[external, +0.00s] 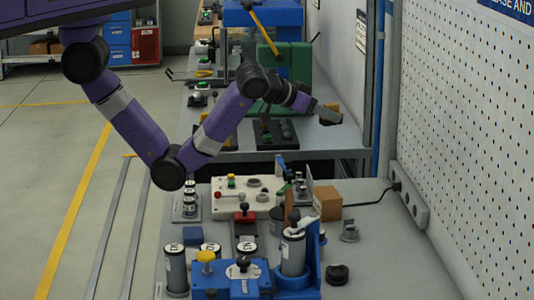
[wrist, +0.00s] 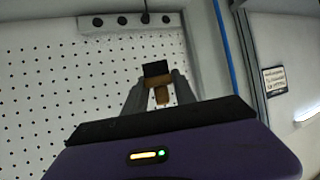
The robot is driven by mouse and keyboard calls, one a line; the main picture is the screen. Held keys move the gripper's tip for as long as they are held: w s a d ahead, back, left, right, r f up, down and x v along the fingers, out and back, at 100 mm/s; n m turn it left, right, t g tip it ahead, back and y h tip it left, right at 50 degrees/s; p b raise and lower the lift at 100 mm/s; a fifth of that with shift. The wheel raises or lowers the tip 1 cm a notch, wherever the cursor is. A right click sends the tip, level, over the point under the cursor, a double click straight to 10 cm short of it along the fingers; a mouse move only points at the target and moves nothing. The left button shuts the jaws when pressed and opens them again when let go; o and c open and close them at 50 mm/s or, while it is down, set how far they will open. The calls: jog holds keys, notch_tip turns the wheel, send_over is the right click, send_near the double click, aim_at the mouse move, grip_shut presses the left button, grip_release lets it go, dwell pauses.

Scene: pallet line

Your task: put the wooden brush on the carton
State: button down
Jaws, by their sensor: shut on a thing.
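The wooden brush (wrist: 161,95) is between the fingers of my gripper (wrist: 157,84) in the wrist view, with a dark block (wrist: 155,69) at its far end. My gripper (external: 326,115) is shut on the brush. In the external view a small tan part of the brush (external: 332,106) shows at the gripper's tip, held up in the air near the wall; the rest is hidden or too small to tell. The carton (external: 327,204) is a plain brown box on the near bench, below the gripper in the picture and apart from it.
The near bench is crowded left of the carton: a white control box (external: 235,198), blue fixtures (external: 232,276) and several labelled cylinders. A pegboard wall (external: 465,130) bounds the right side.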

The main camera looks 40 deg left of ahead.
aim_at(324, 194)
notch_tip(324, 194, down, 20)
jog(key=shift+d+p, duration=0.1)
jog(key=shift+p, duration=0.55)
jog(key=c, duration=1)
grip_release()
jog(key=b+v, duration=0.1)
jog(key=v, duration=1.1)
jog(key=shift+s, duration=0.1)
